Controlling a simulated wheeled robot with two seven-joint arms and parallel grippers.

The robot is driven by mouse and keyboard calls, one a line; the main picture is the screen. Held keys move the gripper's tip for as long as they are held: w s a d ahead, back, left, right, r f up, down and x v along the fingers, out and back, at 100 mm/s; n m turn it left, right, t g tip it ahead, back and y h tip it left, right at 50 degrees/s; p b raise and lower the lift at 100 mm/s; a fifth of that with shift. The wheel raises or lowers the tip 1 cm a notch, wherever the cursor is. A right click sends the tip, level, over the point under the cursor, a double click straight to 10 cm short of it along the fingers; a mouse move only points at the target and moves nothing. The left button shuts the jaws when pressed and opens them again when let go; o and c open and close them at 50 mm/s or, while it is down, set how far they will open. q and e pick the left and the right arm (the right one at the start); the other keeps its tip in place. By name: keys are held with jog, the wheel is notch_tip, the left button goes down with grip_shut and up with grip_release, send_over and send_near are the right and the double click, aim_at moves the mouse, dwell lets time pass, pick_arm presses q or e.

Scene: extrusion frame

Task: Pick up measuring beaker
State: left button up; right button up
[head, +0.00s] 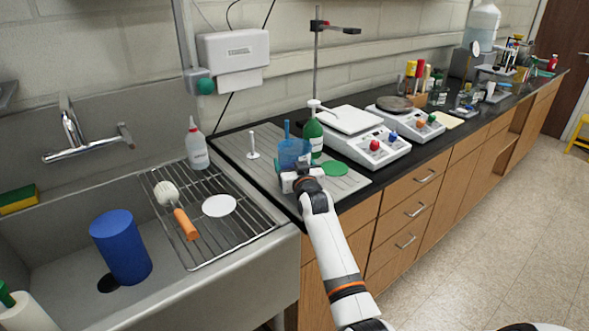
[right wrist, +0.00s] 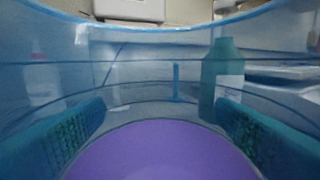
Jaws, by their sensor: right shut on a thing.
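The measuring beaker (head: 293,152) is a clear blue vessel at the front of the grey ribbed drain mat, left of the green bottle. My right gripper (head: 299,176) is at its near side, shut on it. In the right wrist view, the blue wall of the beaker (right wrist: 140,75) fills the picture, with a finger on each side seen through it. A purple round surface (right wrist: 160,152) shows low in that view; I cannot tell if it is contents or base. I cannot tell whether the beaker touches the mat. My left gripper is not in view.
A green bottle (head: 313,137), a green disc (head: 334,168) and a small white stand (head: 253,143) are close by on the mat (head: 232,147). Scales (head: 362,137) stand to the right. The sink (head: 70,260) with a wire rack (head: 245,228) lies left.

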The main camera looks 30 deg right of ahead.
jog(key=shift+r, duration=0.15)
notch_tip(320, 180, up, 10)
jog(key=b, duration=0.1)
dwell(0.9)
